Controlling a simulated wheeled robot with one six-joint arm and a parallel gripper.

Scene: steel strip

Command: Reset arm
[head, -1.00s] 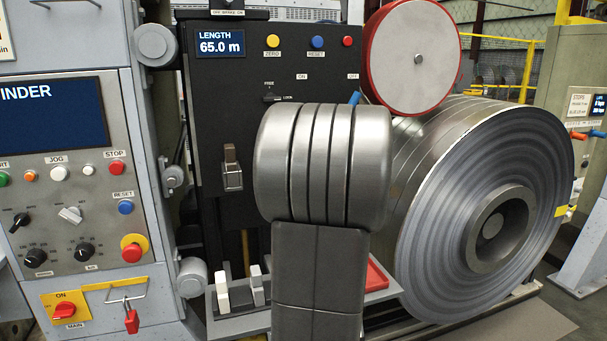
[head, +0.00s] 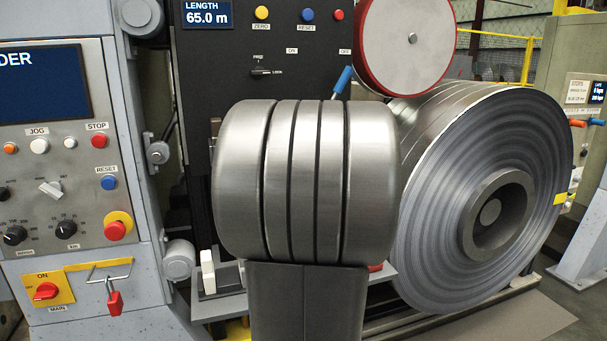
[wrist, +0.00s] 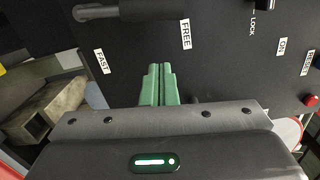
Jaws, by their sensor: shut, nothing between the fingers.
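My gripper (wrist: 158,75) shows in the wrist view, its two green fingers together with nothing between them. The fingers stand out in front of a black panel (wrist: 225,70) lettered FAST, FREE, LOCK, ON and RESET; I cannot tell the gap to it. In the head view my grey arm fills the middle and the gripper is hidden behind it. The black panel shows there too (head: 240,45), with a LENGTH display (head: 208,14) reading 65.0 m and a FREE/LOCK switch (head: 268,72).
A large steel strip coil (head: 440,230) stands right of my arm, under a red-rimmed wheel (head: 405,45). A grey control cabinet (head: 60,145) with buttons and knobs stands at left. A blue-tipped lever (head: 343,80) rises just behind my arm.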

